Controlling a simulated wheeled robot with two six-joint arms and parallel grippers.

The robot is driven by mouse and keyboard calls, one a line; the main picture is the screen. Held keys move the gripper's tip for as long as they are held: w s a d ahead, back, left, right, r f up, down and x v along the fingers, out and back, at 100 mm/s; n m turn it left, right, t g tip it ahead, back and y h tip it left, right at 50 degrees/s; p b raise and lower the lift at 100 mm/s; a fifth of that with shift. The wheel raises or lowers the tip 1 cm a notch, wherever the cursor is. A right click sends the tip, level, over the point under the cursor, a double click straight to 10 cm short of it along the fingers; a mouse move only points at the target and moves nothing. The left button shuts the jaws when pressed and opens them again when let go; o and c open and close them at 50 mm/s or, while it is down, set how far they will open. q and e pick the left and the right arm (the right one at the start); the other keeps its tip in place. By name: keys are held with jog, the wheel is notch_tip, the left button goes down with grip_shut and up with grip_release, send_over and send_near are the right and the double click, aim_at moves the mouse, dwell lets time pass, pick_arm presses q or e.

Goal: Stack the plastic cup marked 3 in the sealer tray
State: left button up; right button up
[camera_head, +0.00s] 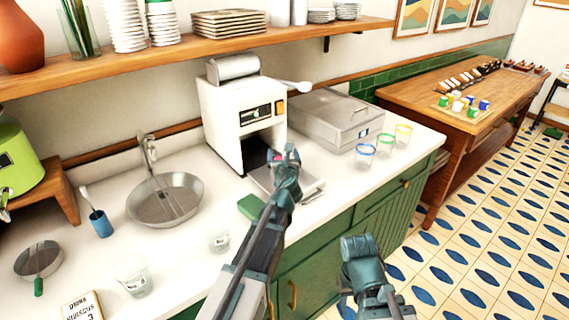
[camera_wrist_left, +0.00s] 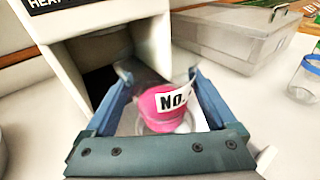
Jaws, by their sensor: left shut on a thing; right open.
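My left gripper (camera_head: 287,158) is shut on a clear plastic cup with pink contents (camera_wrist_left: 162,108), at the front of the white sealer (camera_head: 227,112). The cup's label reads "NO."; its number cannot be read. In the head view the gripper hides most of the cup, with only a bit of pink showing. The sealer's metal tray (camera_head: 307,192) sticks out under the gripper. I cannot tell whether the cup touches the tray. My right gripper (camera_head: 358,248) is open and empty, low in front of the green cabinet.
Two clear labelled cups (camera_head: 133,281) (camera_head: 218,241) stand on the counter at left. A green block (camera_head: 250,207) lies by my left arm. A metal box (camera_head: 332,118) and three colour-rimmed cups (camera_head: 384,146) stand right of the sealer. An order card (camera_head: 83,307) lies at lower left.

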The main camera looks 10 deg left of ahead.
pick_arm(q)
notch_tip(320, 180, down, 3)
jog(key=b, duration=0.2)
jog(key=shift+f+b, duration=0.1)
jog(key=shift+b, duration=0.25)
jog(key=shift+f+b, duration=0.35)
jog(key=o, duration=1.2)
jog(key=shift+r, duration=0.1)
jog(key=shift+r, duration=0.15)
